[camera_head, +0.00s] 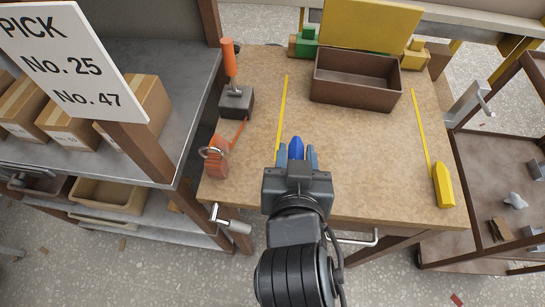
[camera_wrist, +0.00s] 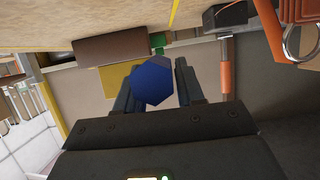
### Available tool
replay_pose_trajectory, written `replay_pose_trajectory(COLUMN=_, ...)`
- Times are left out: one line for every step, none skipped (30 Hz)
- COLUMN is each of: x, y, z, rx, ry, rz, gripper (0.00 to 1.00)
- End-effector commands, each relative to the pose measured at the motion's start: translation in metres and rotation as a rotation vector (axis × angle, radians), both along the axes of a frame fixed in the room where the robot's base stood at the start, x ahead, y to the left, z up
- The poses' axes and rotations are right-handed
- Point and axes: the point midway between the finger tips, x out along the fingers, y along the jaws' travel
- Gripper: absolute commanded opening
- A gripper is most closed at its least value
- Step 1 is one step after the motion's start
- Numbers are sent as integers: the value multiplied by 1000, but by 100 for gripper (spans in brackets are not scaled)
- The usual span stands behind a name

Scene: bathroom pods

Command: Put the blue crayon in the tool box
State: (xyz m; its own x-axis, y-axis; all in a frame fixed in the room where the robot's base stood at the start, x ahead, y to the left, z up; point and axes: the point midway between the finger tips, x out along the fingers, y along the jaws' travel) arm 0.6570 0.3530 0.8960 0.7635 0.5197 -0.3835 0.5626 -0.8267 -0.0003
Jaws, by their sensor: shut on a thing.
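My gripper (camera_head: 297,156) is over the front middle of the wooden workbench and shut on the blue crayon (camera_head: 297,146). In the wrist view the blue crayon (camera_wrist: 153,82) shows end-on between the two fingers (camera_wrist: 155,88). The brown open box (camera_head: 355,80), which looks like the tool box, stands at the back of the bench, beyond and to the right of my gripper. Its inside looks empty. It also shows in the wrist view (camera_wrist: 108,48). The lower part of the crayon is hidden by my gripper.
A yellow crayon-like block (camera_head: 443,186) lies at the bench's right edge. Green and yellow blocks and a yellow panel (camera_head: 368,24) stand behind the box. The bench middle is clear.

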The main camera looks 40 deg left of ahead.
Motion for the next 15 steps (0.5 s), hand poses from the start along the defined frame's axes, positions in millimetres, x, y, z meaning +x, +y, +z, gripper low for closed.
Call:
replay_pose_trajectory(x=0, y=13, z=-6, rx=0, ry=-2, rz=5, gripper=7)
replay_pose_trajectory(x=0, y=19, z=-10, rx=-2, ry=-1, rz=5, gripper=7)
replay_pose_trajectory(x=0, y=26, z=-14, rx=0, ry=-1, rz=4, gripper=7)
replay_pose_trajectory(x=0, y=31, z=-17, rx=-1, ry=-3, rz=4, gripper=7)
replay_pose_trajectory(x=1, y=35, z=-20, rx=-1, ry=-1, rz=4, gripper=7)
replay_pose_trajectory(x=1, y=40, z=-23, rx=-2, ry=-1, rz=3, gripper=7)
replay_pose_trajectory(x=1, y=43, z=-25, rx=-1, ry=-1, rz=2, gripper=7)
replay_pose_trajectory(x=2, y=46, z=-27, rx=0, ry=-1, rz=1, gripper=7)
replay_pose_trajectory(x=2, y=49, z=-28, rx=0, ry=-1, rz=1, gripper=7)
replay_pose_trajectory(x=1, y=50, z=-30, rx=0, ry=-1, rz=1, gripper=7)
replay_pose_trajectory(x=1, y=51, z=-30, rx=0, ry=-1, rz=1, gripper=7)
replay_pose_trajectory(x=1, y=52, z=-32, rx=0, ry=-1, rz=1, gripper=7)
replay_pose_trajectory(x=1, y=52, z=-33, rx=0, ry=-1, rz=1, gripper=7)
replay_pose_trajectory(x=1, y=52, z=-35, rx=0, ry=-1, rz=1, gripper=7)
replay_pose_trajectory(x=1, y=52, z=-40, rx=-2, ry=0, rz=1, gripper=7)
